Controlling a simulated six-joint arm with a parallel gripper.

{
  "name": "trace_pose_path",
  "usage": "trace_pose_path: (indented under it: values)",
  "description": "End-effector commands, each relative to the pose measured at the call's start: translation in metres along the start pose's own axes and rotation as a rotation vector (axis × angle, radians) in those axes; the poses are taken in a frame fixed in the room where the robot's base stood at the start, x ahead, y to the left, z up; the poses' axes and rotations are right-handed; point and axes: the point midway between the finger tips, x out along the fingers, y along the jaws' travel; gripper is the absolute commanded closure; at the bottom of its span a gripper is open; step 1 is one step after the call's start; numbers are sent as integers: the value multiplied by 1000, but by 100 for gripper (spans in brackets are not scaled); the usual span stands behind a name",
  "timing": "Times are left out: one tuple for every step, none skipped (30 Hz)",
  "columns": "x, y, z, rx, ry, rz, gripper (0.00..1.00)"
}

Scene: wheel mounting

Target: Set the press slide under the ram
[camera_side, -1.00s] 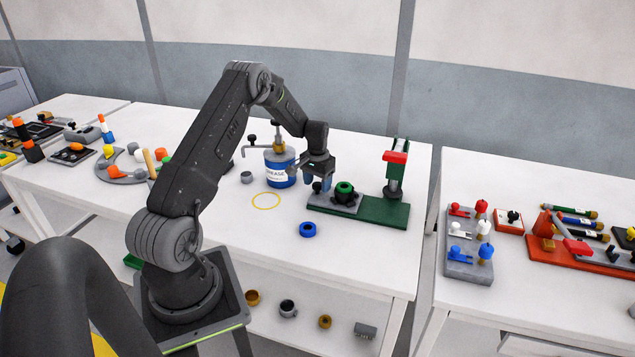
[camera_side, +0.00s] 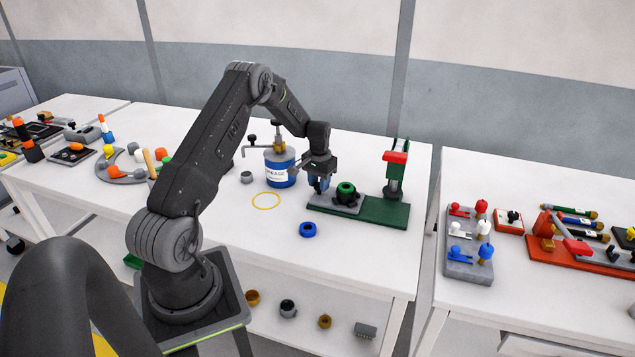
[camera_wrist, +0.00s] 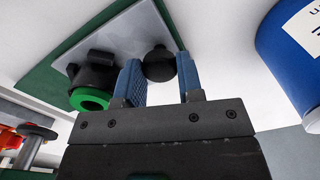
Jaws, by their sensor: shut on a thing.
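The press slide is a grey plate (camera_side: 322,202) lying on the left part of the press's green base (camera_side: 382,213). It carries a black holder (camera_side: 347,197) with a green ring (camera_side: 345,187) on top. A round black knob (camera_wrist: 158,66) stands at the plate's end. My gripper (camera_side: 321,186) is shut on this knob, its blue fingers on either side of it in the wrist view (camera_wrist: 160,78). The press, with a red ram head (camera_side: 395,157), stands at the right end of the base. The holder sits left of the ram, not under it.
A blue grease can (camera_side: 280,170) with a pump stands just left of and behind my gripper. A blue ring (camera_side: 308,229) lies on the white table in front of the base. A yellow circle (camera_side: 266,200) is marked on the table. The table front is mostly clear.

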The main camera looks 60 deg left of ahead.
Motion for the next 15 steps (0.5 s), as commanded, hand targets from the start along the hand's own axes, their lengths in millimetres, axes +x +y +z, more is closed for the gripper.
trace_pose_path:
  values:
    - [0, 12, -4, 6, 2, 1, 100]
    - [0, 19, -7, 7, 2, 2, 100]
    - [0, 30, -10, 8, 1, 2, 100]
    - [0, 38, -13, 9, 1, 2, 100]
    - [0, 47, -16, 10, 3, 2, 100]
    - [0, 59, -20, 10, 3, 2, 100]
    - [0, 67, -23, 9, 3, 2, 100]
    - [0, 76, -25, 10, 3, 3, 100]
    - [0, 86, -29, 9, 4, 2, 100]
    - [-1, 94, -31, 9, 4, 2, 100]
    - [-1, 101, -34, 7, 4, 2, 100]
    - [0, 110, -36, 7, 3, 2, 100]
    - [-1, 115, -38, 6, 5, 2, 100]
    - [-1, 119, -40, 6, 5, 2, 100]
    - [-1, 125, -42, 5, 5, 2, 100]
